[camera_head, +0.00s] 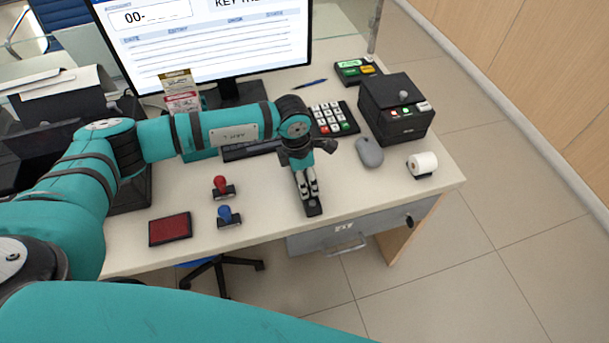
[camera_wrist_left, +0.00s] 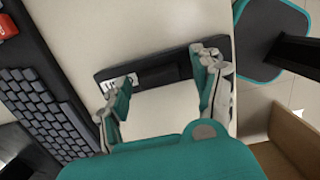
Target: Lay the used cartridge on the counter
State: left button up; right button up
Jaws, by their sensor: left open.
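A long, narrow black cartridge (camera_wrist_left: 172,68) with a small white label lies on the counter (camera_wrist_left: 90,25) in the left wrist view. In the head view its near end (camera_head: 314,210) shows close to the counter's front edge, with the rest hidden by my gripper. My left gripper (camera_head: 308,188) points down right over it. In the left wrist view the gripper's fingers (camera_wrist_left: 163,88) are spread wide and overlap the cartridge in the picture. I cannot tell whether they touch it. The gap between them holds nothing gripped. My right gripper is not in view.
A grey mouse (camera_head: 369,152), a white paper roll (camera_head: 424,162) and a black printer box (camera_head: 396,110) stand to the right. A keypad (camera_head: 333,118) is behind. A red stamp (camera_head: 221,186), a blue stamp (camera_head: 227,215) and a red ink pad (camera_head: 170,229) are to the left.

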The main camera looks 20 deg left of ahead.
pick_arm(q)
jog(key=shift+r, duration=0.5)
notch_tip(320, 180, up, 11)
jog(key=a+b, duration=0.1)
jog(key=b, duration=0.1)
jog(key=shift+s, duration=0.4)
jog(key=shift+r, duration=0.1)
